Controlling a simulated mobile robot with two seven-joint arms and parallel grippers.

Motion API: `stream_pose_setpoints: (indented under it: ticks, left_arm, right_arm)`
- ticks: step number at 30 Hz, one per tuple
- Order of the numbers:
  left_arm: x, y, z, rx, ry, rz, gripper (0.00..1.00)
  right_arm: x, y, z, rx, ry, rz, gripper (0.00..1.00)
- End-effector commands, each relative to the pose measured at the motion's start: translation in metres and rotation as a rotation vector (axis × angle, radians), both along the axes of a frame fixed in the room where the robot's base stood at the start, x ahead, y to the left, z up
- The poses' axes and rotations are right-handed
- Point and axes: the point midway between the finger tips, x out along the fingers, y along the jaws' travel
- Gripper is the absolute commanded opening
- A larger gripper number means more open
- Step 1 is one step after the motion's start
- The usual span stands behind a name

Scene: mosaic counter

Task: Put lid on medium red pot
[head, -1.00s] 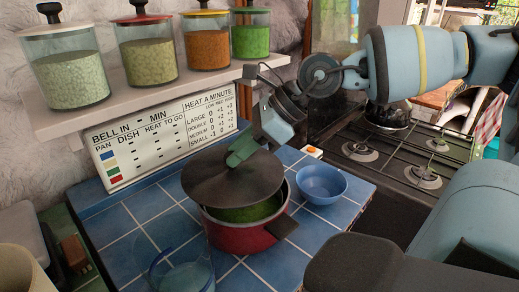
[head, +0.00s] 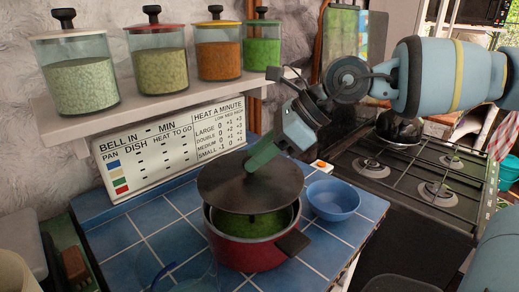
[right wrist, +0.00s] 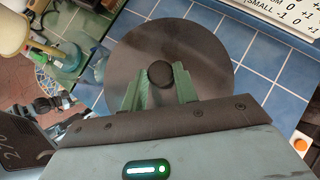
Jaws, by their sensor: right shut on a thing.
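The medium red pot (head: 235,257) stands on the blue tiled counter, with green contents (head: 250,224) showing below the lid's near edge. The dark round lid (head: 225,190) is over the pot's opening, slightly tilted, with a gap at the near side. Whether its far edge touches the rim is hidden. My right gripper (head: 260,160) is shut on the lid's knob. In the right wrist view its green fingers (right wrist: 160,86) are on both sides of the dark knob (right wrist: 160,73), and the lid (right wrist: 128,45) hides the pot. My left gripper is not in view.
A blue bowl (head: 333,202) stands close to the pot's right. A clear blue glass vessel (head: 180,277) is at the front left. Several jars stand on the shelf (head: 140,113) behind, above a sign (head: 165,155). A gas stove (head: 405,175) is at right.

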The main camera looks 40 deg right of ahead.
Motion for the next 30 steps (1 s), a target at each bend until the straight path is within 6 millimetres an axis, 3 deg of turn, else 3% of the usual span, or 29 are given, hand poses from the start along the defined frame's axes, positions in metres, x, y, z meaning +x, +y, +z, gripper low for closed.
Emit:
stream_pose_setpoints:
  ticks: [15,30]
  left_arm:
    - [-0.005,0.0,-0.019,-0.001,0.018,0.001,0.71]
    - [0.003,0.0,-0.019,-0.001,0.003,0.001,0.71]
  right_arm:
    - [0.0,0.0,-0.044,0.001,0.002,0.001,0.0]
    - [0.0,0.0,-0.046,0.0,-0.001,0.001,0.0]
